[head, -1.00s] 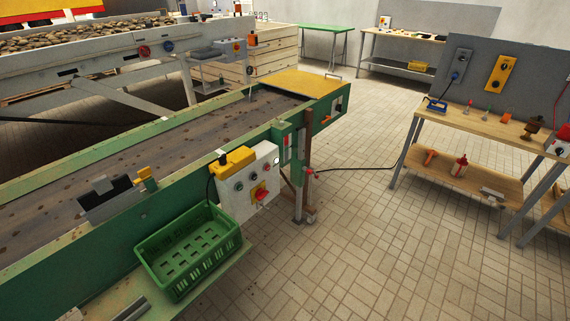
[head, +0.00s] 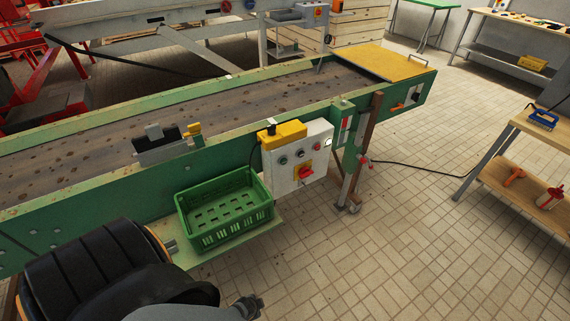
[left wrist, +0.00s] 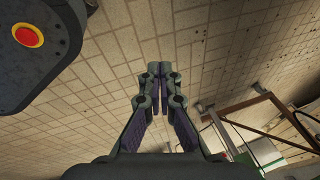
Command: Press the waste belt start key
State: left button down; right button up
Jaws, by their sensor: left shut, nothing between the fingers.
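A white control box (head: 318,140) with a yellow cap (head: 283,135) hangs on the near side of a green-framed belt (head: 205,108). I cannot read any labels, so I cannot tell which is the start key. My left gripper (head: 250,305) is at the bottom of the head view, low, in front of the belt and apart from the box. In the left wrist view its fingers (left wrist: 160,72) are together and empty, above the tiled floor. My right gripper is not in view.
A green crate (head: 228,235) stands on a ledge under the belt, left of the box. A belt support leg (head: 350,185) and a black cable (head: 420,170) are to the right. A wooden workbench (head: 530,185) stands at the right.

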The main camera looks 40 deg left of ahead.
aim_at(284, 161)
pick_arm(q)
jog(key=w+a+r+m+t+y+b, duration=0.1)
jog(key=w+r+m+t, duration=0.1)
jog(key=w+r+m, duration=0.6)
jog(key=w+r+m+t+y, duration=0.1)
jog(key=w+r+m+t, duration=0.3)
jog(key=w, duration=0.9)
jog(key=w+a+r+m+t+y+b, duration=0.1)
jog(key=w+r, duration=0.5)
jog(key=r, duration=0.7)
jog(key=w+a+r+m+t+y, duration=0.1)
jog(key=w+r+m, duration=0.4)
jog(key=r, duration=0.7)
jog(key=shift+w+a+r+m+t+y+b, duration=0.25)
jog(key=shift+w+r+m+t+y+b, duration=0.25)
jog(key=shift+t, duration=0.4)
jog(key=shift+s+f, duration=0.15)
jog(key=w+a, duration=0.3)
jog(key=a, duration=0.5)
jog(key=shift+w, duration=0.2)
